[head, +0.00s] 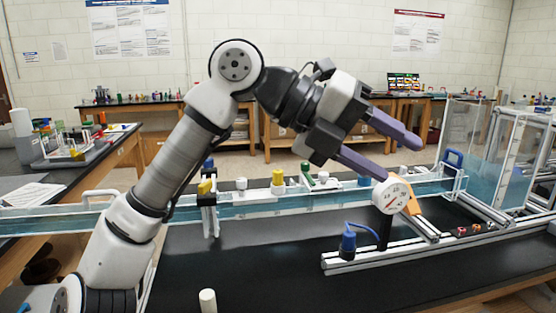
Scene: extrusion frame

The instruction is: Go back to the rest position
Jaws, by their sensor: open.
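My gripper (402,157) is raised above the black bench, pointing to the right and a little down. Its two purple fingers are spread apart with nothing between them. The lower fingertip appears close to a round white gauge (391,196) in the picture; I cannot tell how near it really is. The aluminium extrusion frame (345,262) lies on the bench below and to the right. A blue fitting (348,240) with a blue tube stands on it, beside the gauge. An orange piece (412,207) sits behind the gauge.
A long clear water channel (262,204) with coloured valves runs across the bench behind my arm. A clear tank (473,140) stands at the right. Small red knobs (469,230) sit on the right rail.

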